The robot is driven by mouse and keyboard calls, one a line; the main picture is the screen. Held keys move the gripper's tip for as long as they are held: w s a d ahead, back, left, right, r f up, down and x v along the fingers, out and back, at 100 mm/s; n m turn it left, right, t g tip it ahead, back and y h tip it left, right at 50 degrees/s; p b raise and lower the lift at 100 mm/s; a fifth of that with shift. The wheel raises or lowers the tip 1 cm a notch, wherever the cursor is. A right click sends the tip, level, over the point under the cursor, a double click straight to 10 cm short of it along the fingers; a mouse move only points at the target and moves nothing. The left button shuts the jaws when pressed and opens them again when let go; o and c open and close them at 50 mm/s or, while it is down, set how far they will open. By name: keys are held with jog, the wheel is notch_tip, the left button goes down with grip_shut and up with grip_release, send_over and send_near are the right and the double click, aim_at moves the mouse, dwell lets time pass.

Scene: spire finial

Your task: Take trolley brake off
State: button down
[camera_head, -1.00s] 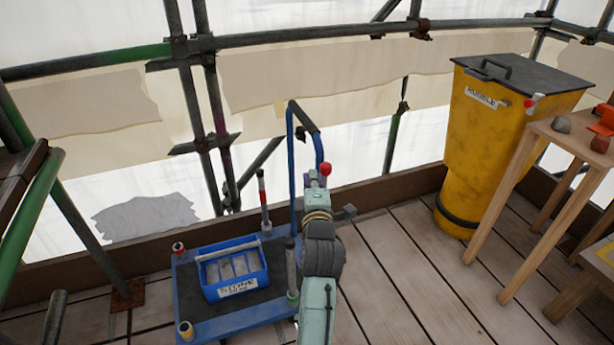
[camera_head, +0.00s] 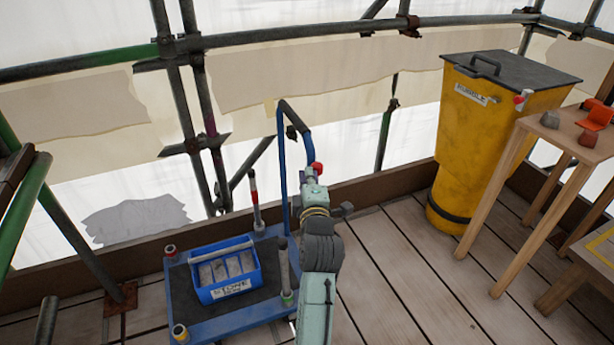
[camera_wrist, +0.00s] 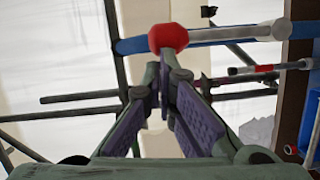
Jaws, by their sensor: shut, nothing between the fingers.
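The blue trolley (camera_head: 240,315) stands on the plank deck at lower centre, with a dark mat on its bed. A red ball knob (camera_head: 316,168) shows beside the handle, and also in the wrist view (camera_wrist: 168,38), just past my fingertips. Whether it is the brake lever's end, I cannot tell for sure. My gripper (camera_head: 308,178) is just below the knob in the head view. In the wrist view my gripper (camera_wrist: 163,78) is shut and empty, its fingertips close to the knob; contact is unclear.
A blue tote (camera_head: 225,270) with grey blocks sits on the trolley. A yellow bin (camera_head: 480,140) with a dark lid stands at right, beside a wooden table (camera_head: 560,140) with small objects. Scaffold tubes (camera_head: 300,35) and a toe board line the edge. Deck between trolley and bin is clear.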

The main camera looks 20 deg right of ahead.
jog(key=shift+d+r, duration=0.15)
jog(key=shift+d, duration=0.1)
jog(key=shift+d+r+m+g+p, duration=0.2)
jog(key=shift+d+m+g+p, duration=0.1)
jog(key=shift+d+m+p, duration=0.4)
jog(key=d+f+m+g+y, duration=0.1)
jog(key=d+f+m+y, duration=0.2)
jog(key=d+m, duration=0.4)
jog(key=shift+w+d+g+p, duration=0.2)
jog(key=shift+d+g+p, duration=0.2)
jog(key=shift+d, duration=1)
jog(key=shift+m, duration=0.3)
jog(key=shift+r, duration=0.15)
